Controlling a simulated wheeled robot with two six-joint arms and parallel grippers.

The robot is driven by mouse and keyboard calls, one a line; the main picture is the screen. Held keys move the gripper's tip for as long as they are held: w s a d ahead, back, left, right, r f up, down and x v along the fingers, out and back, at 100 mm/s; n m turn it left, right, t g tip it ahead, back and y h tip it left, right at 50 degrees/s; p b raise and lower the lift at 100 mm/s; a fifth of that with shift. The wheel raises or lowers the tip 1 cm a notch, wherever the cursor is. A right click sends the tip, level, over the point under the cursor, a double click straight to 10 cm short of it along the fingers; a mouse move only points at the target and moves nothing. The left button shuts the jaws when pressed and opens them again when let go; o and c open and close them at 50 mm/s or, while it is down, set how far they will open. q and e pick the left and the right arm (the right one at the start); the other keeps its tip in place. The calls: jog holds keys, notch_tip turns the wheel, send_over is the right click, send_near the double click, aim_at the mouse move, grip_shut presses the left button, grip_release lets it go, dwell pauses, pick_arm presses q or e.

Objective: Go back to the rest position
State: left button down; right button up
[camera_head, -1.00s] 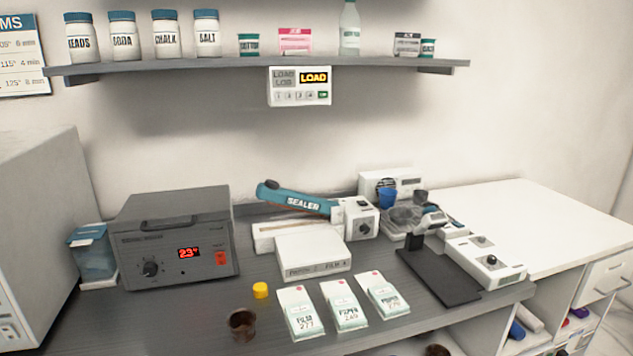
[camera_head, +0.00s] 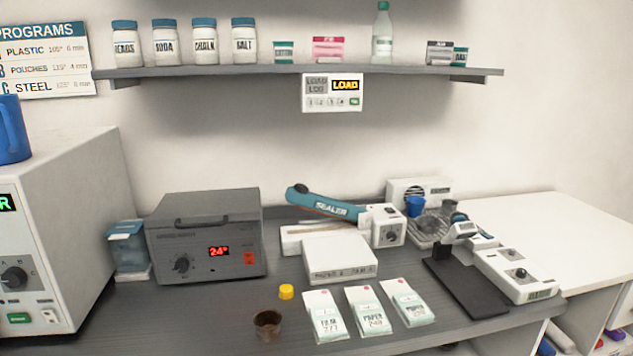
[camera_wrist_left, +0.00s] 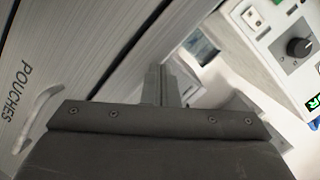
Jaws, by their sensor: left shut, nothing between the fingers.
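My left gripper (camera_wrist_left: 160,85) shows only in the left wrist view, its narrow grey fingers together with nothing between them. It is beside a pale wood-grain drawer front (camera_wrist_left: 85,50) marked POUCHES, which has a pale handle. A white unit (camera_wrist_left: 285,50) with a black dial is at the upper right of that view; I cannot tell the gap to either. Neither gripper shows in the head view, and my right gripper is in no view.
The dark counter (camera_head: 200,320) holds a grey box (camera_head: 205,240) reading 24°, a sealer (camera_head: 330,208), a brown cup (camera_head: 267,325), a yellow cap (camera_head: 286,291) and three pouches. A white appliance (camera_head: 60,230) with a blue mug (camera_head: 12,130) stands left. A shelf (camera_head: 300,71) with jars spans the wall.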

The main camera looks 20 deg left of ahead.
pick_arm(q)
jog(key=s+d+f+n+g+h, duration=0.2)
jog(key=s+d+f+g+h, duration=0.15)
jog(key=d+f, duration=0.45)
jog(key=s+d+f+n+g+h, duration=0.1)
jog(key=s+d+f+g+h, duration=0.2)
jog(key=d+f+g+h, duration=0.35)
notch_tip(320, 180, down, 23)
jog(key=y, duration=0.2)
jog(key=s+d+f+g, duration=0.1)
jog(key=s+d+f, duration=0.1)
jog(key=s+f, duration=1.3)
jog(key=shift+s+f+h, duration=0.35)
jog(key=shift+f+h, duration=0.05)
